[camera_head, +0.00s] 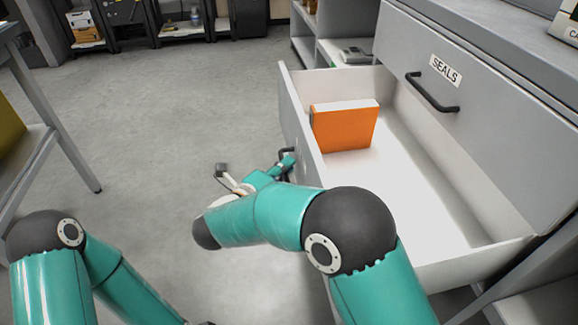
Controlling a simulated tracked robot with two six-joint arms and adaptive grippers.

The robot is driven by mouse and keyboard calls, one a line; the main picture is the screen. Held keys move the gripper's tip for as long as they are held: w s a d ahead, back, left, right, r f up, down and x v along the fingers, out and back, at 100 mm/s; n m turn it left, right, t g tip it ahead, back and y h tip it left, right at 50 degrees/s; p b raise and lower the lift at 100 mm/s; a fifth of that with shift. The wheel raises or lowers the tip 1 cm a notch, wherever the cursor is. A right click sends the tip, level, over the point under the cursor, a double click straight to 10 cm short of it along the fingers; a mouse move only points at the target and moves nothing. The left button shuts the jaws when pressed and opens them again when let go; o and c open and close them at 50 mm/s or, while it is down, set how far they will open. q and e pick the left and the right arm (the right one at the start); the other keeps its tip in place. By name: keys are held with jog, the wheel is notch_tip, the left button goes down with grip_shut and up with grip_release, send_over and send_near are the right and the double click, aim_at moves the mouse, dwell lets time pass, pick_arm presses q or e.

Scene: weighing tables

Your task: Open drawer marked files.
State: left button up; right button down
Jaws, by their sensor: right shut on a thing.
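A grey drawer (300,125) with a white inside is pulled well out below the closed drawer marked SEALS (480,95). Its front faces away from me, so its own label is hidden. An orange file or book (345,130) stands inside it near the front. My right gripper (286,160) is at the outer face of the open drawer's front, shut on its dark handle (287,151), which is partly hidden. My right forearm covers the near part of the drawer front. My left arm is at the lower left; its gripper is not seen.
A table (45,150) with a lower shelf stands at the left. Open shelving (325,50) is beyond the cabinet. Dark racks with boxes (85,25) line the back. The grey floor (190,110) between is clear.

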jog(key=shift+a+f, duration=0.1)
jog(key=shift+f, duration=0.1)
jog(key=c, duration=1.2)
grip_release()
jog(key=shift+r, duration=0.15)
